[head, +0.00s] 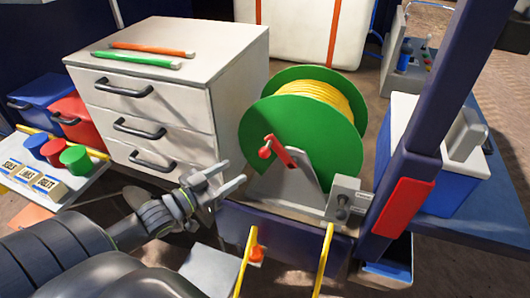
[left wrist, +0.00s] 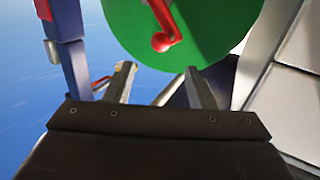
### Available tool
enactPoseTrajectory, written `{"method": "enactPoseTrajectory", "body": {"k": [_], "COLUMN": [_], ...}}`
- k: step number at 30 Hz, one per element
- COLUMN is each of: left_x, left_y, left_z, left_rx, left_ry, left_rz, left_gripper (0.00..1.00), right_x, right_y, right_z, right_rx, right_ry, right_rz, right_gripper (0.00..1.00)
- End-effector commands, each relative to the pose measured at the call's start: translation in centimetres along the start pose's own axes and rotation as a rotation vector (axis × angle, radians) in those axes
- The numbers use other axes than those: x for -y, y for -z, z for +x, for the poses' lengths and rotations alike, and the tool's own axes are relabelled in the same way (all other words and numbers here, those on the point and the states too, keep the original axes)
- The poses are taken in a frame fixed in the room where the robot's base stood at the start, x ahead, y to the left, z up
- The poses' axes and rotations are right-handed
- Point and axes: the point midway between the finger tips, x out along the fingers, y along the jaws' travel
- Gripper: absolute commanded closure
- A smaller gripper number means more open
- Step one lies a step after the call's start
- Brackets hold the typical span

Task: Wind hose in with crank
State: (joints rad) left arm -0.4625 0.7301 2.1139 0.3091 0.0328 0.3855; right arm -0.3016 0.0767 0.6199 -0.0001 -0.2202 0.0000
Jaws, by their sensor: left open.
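A green hose reel (head: 332,130) wound with yellow hose (head: 318,97) stands on a grey stand right of the drawer cabinet. Its red crank (head: 285,152) is on the near face, with a red knob at its lower left end. In the left wrist view the crank (left wrist: 165,22) hangs at the top, beyond the fingertips. My left gripper (head: 230,180) is open and empty, just left of and below the crank, apart from it. The left wrist view shows its two fingers (left wrist: 160,85) spread, with the green disc behind them. My right gripper is not in view.
A white drawer cabinet (head: 160,90) with an orange and a green stick on top stands close left of the gripper. A grey switch box (head: 345,200) sits right of the reel stand. A dark blue post (head: 440,90) rises at the right. Yellow rails (head: 325,262) are in front.

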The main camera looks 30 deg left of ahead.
Motion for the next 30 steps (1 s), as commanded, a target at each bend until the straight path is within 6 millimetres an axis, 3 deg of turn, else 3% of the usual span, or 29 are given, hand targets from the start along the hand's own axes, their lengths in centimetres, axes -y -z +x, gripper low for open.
{"method": "enactPoseTrajectory", "body": {"k": [30], "left_x": [0.2], "left_y": [-0.3], "left_z": [11.2], "left_rx": [-0.005], "left_ry": [0.005], "left_rz": [-0.001], "left_gripper": [0.5], "right_x": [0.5], "right_y": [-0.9], "right_z": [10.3], "right_rx": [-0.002], "right_ry": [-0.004], "right_rz": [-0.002], "right_gripper": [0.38]}}
